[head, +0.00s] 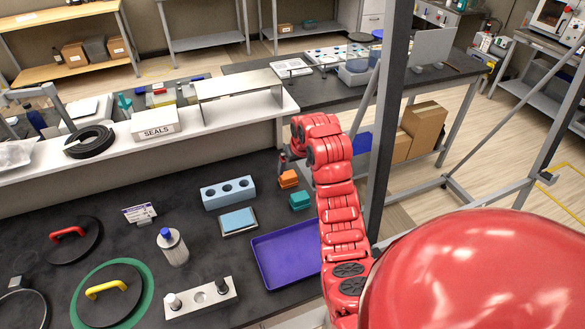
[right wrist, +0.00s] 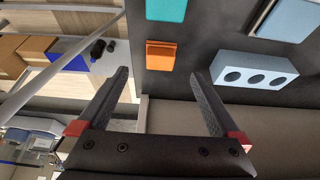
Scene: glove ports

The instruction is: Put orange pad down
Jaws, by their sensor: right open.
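The orange pad (head: 288,179) lies on the dark bench top, just behind the teal pad (head: 299,201). In the right wrist view the orange pad (right wrist: 161,56) shows just beyond the fingertips, near the middle of the gap, with the teal pad (right wrist: 166,9) past it. My right gripper (right wrist: 159,74) is open, with nothing between its fingers. In the head view the right gripper (head: 284,162) is partly hidden by its red arm, close behind the orange pad. My left gripper is out of view.
A blue block with three holes (head: 215,200) and a light blue pad (head: 238,220) on a small plate lie to the left. A purple tray (head: 285,255) lies in front. A raised white shelf (head: 225,123) runs behind; a grey post (head: 388,110) stands right of my arm.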

